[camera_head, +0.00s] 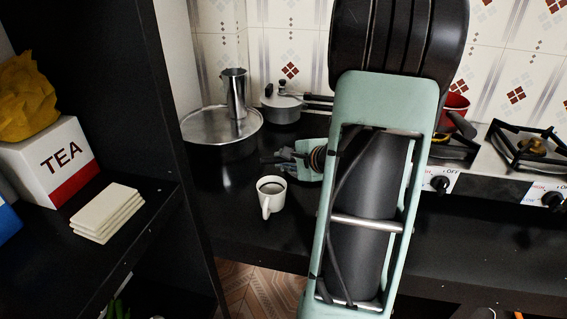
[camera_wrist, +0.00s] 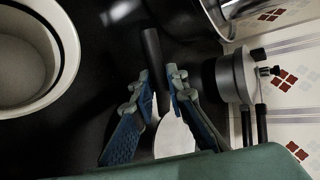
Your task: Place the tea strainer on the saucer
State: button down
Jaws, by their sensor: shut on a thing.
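My gripper (camera_wrist: 157,78) is low over the black counter, with its two blue-padded fingers on either side of a thin tool with a black handle (camera_wrist: 152,55). I take this tool to be the tea strainer; its pale rounded end (camera_wrist: 174,138) shows between the fingers, partly hidden by them. In the head view my gripper (camera_head: 279,158) is behind the white cup (camera_head: 273,199), and the strainer is mostly hidden. I cannot make out a separate saucer in either view.
A lidded pot (camera_head: 283,108) and a round metal pan (camera_head: 212,150) with a metal jug (camera_head: 235,95) stand behind. The stove (camera_head: 490,160) with a red pan (camera_head: 456,104) is right. A shelf at left holds a TEA box (camera_head: 62,160) and stacked tiles (camera_head: 107,213).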

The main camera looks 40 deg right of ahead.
jog(key=shift+f, duration=0.1)
jog(key=c, duration=1.9)
grip_release()
jog(key=shift+r, duration=0.2)
jog(key=p+v, duration=0.2)
jog(key=v, duration=1)
